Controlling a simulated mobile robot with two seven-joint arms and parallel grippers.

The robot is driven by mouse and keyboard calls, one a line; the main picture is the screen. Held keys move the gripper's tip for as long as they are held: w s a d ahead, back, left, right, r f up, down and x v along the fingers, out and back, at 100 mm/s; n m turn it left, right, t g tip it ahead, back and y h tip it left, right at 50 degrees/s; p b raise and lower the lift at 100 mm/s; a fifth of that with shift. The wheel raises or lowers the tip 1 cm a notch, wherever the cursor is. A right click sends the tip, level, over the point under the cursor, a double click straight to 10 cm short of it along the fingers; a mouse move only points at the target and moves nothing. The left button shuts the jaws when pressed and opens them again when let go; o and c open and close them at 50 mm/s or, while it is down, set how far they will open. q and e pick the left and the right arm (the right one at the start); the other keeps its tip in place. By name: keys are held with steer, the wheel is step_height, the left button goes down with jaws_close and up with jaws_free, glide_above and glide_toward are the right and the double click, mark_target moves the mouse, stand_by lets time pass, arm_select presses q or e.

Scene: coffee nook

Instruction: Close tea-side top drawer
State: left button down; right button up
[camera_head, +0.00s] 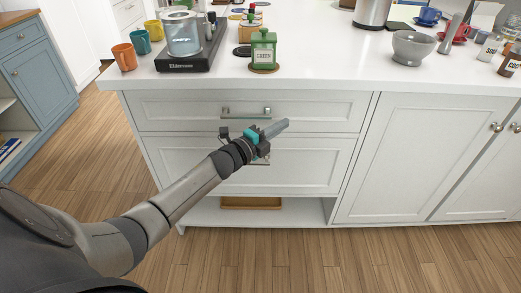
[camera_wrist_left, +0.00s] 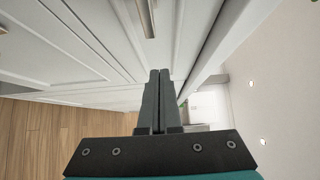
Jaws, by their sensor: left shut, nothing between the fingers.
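The white top drawer (camera_head: 175,110) is under the counter, below the green tea tin (camera_head: 263,48), with a metal bar handle (camera_head: 245,112). Its front looks flush or nearly flush with the cabinet; a small gap cannot be told. My left gripper (camera_head: 284,125) is shut and empty. It lies in front of the drawer, right of and a little below the handle, its fingers pointing right. Whether it touches the front cannot be told. In the left wrist view the closed fingers (camera_wrist_left: 158,75) run beside the white fronts, with a handle (camera_wrist_left: 148,15) ahead. My right gripper is out of view.
A lower drawer (camera_head: 310,165) is partly behind my left arm. White cupboard doors (camera_head: 410,155) are to the right. The wooden floor in front is clear.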

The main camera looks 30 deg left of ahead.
arm_select(q)
steer(key=p+v, duration=0.2)
steer(key=v, duration=0.6)
steer(key=shift+a+f, duration=0.2)
steer(key=shift+a, duration=0.1)
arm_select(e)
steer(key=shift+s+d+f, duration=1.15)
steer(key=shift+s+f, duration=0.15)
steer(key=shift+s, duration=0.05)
